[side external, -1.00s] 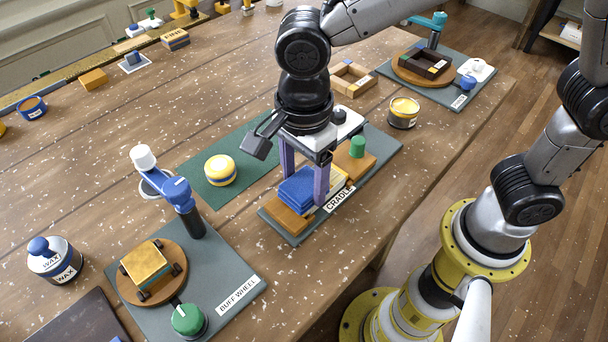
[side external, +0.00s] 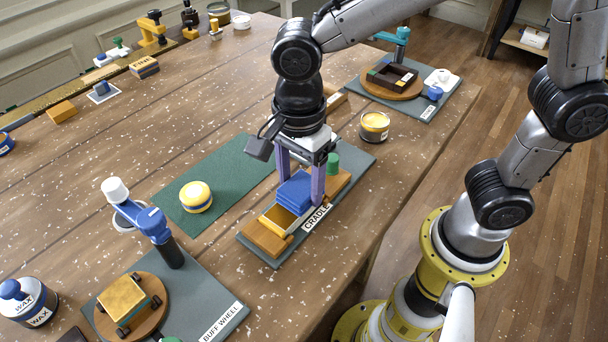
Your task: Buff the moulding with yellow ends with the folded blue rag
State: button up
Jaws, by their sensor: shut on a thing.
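The folded blue rag (side external: 293,193) is between the two purple fingers of my gripper (side external: 301,186), which is shut on it. The rag lies over the moulding (side external: 279,218) in the cradle (side external: 258,254). A yellow end of the moulding shows to the lower left of the rag, next to an orange-brown block. The rag and fingers hide the middle of the moulding. Its other end is mostly hidden behind my gripper.
A green knob (side external: 332,163) stands on the cradle's far end. A yellow tin (side external: 196,197) sits on the green mat (side external: 215,165) to the left. The buff wheel board (side external: 208,290) is at lower left; an open tin (side external: 374,127) is to the right.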

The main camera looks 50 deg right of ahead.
aim_at(278, 219)
jog(key=shift+a, duration=3.15)
jog(key=shift+d, duration=4.3)
jog(key=shift+a, duration=3.9)
jog(key=shift+a+r, duration=0.2)
jog(key=shift+r, duration=0.5)
jog(key=shift+a+r, duration=0.15)
jog(key=shift+r, duration=3.05)
